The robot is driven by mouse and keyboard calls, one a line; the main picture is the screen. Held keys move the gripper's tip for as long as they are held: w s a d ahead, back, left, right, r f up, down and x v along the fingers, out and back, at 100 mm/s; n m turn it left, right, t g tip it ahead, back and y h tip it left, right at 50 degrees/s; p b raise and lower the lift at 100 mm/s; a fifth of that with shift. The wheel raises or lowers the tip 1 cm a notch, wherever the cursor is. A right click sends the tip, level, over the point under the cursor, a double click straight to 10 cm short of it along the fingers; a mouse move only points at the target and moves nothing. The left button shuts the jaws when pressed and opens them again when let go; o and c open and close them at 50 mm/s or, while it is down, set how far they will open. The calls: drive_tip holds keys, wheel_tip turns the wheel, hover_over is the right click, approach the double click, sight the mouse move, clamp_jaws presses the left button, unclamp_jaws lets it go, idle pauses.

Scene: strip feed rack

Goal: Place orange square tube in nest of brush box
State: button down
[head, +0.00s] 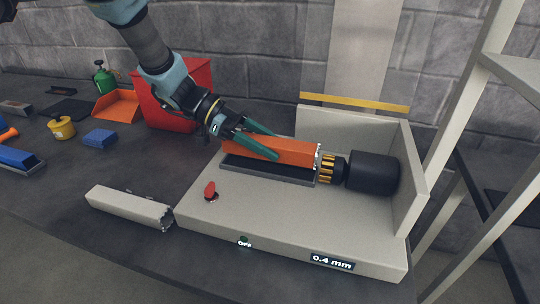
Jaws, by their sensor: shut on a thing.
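The orange square tube (291,151) is in my gripper (262,148), whose green fingers are shut on it. The tube lies lengthwise over the dark nest (262,171) of the brush box (270,226). I cannot tell whether it rests in the nest or is just above it. Its rough right end is close to the yellow-tipped brush (328,168) on the black motor (372,172). The box has a red switch (210,191), an OFF label (245,243) and a 0.4 mm display (333,262).
A pale square tube (131,207) lies left of the box. A red bin (173,97), orange tray (117,106), blue block (100,138) and yellow can (61,127) stand farther left. The box's back and right walls are raised. Dark table between the pale tube and blue block is clear.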

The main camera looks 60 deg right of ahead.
drive_tip(key=shift+f+p, duration=0.35)
drive_tip(key=shift+f, duration=1.35)
